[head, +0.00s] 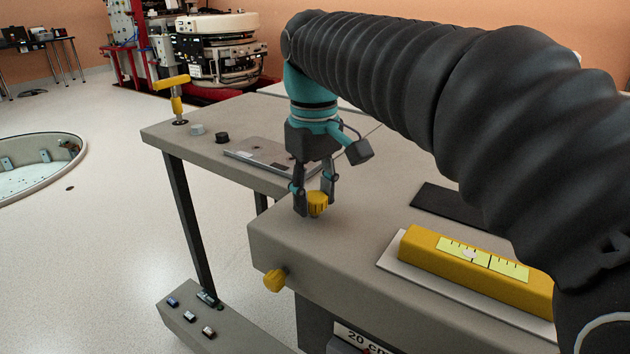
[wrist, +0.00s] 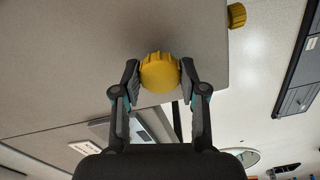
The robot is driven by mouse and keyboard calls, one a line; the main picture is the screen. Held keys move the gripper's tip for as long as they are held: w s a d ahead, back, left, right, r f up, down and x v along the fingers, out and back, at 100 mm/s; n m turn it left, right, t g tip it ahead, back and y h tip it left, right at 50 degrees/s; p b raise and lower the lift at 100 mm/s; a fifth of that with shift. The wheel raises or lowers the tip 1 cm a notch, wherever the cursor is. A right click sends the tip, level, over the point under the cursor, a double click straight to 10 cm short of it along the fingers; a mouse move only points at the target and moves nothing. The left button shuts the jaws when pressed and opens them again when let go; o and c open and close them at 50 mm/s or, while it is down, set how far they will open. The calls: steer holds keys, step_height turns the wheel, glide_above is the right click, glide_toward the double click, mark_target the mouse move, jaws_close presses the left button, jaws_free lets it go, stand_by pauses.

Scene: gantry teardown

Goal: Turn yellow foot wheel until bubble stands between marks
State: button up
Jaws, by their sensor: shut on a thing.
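The yellow foot wheel (head: 318,205) with a ridged rim stands on the top near the left corner of the grey table. My gripper (head: 312,200) comes down from above, its fingers shut on the wheel. In the wrist view the wheel (wrist: 160,73) sits between both fingertips. A yellow spirit level (head: 415,246) lies on a pale plate (head: 396,264) on the table at the right. Its yellow-green window has dark marks. The pale bubble (head: 469,255) shows left of the thick dark line in the window's middle; its exact place between marks is too small to tell.
A second yellow knob (head: 274,280) sticks out of the table's side, also in the wrist view (wrist: 237,16). A dark flat pad (head: 447,205) lies behind the level. A grey plate (head: 270,153), a black knob (head: 222,138) and a yellow handle (head: 173,84) are on the far table.

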mark_target(314, 196)
steer(key=m, duration=0.5)
steer(key=shift+m+p, duration=0.3)
steer(key=shift+p, duration=0.1)
steer(key=m, duration=0.5)
steer(key=shift+m, duration=0.3)
steer(key=o, duration=1.1)
steer(key=shift+o, duration=0.2)
step_height(314, 196, up, 12)
